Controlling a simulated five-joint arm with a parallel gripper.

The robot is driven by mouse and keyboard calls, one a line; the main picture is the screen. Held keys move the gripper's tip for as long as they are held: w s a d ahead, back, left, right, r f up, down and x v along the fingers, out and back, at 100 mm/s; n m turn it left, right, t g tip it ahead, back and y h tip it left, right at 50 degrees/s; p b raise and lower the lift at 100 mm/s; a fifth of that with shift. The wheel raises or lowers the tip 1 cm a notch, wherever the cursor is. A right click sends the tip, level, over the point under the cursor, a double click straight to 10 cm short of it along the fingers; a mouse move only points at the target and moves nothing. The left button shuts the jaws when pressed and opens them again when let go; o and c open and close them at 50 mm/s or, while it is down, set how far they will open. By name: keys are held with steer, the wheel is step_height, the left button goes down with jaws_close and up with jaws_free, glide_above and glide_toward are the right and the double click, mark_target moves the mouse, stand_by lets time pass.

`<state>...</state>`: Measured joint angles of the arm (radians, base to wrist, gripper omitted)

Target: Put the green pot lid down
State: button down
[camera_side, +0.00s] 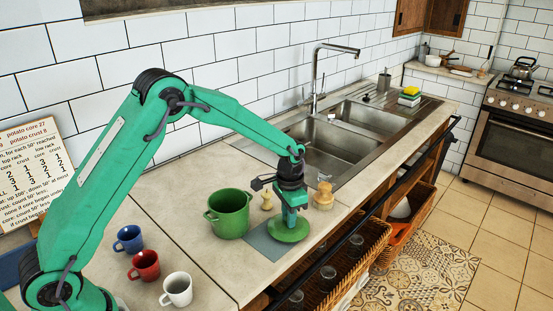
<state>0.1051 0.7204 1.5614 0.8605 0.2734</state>
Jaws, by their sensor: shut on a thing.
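The green pot lid (288,231) is a flat round disc over the grey-blue mat near the counter's front edge. My gripper (289,214) points straight down at the lid's middle and is shut on it; the fingertips and the lid's knob are hard to make out. I cannot tell whether the lid touches the mat (262,242) or hangs just above it. The green pot (229,214) stands upright and uncovered just left of the lid.
Blue (129,239), red (144,265) and white (177,289) mugs stand at front left. The sink (330,145) lies behind right.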

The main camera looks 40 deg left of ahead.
steer(key=shift+f, duration=0.3)
steer(key=shift+f, duration=0.15)
steer(key=c, duration=1.3)
jaws_free()
step_height(320, 180, up, 12)
steer(key=shift+r, duration=0.2)
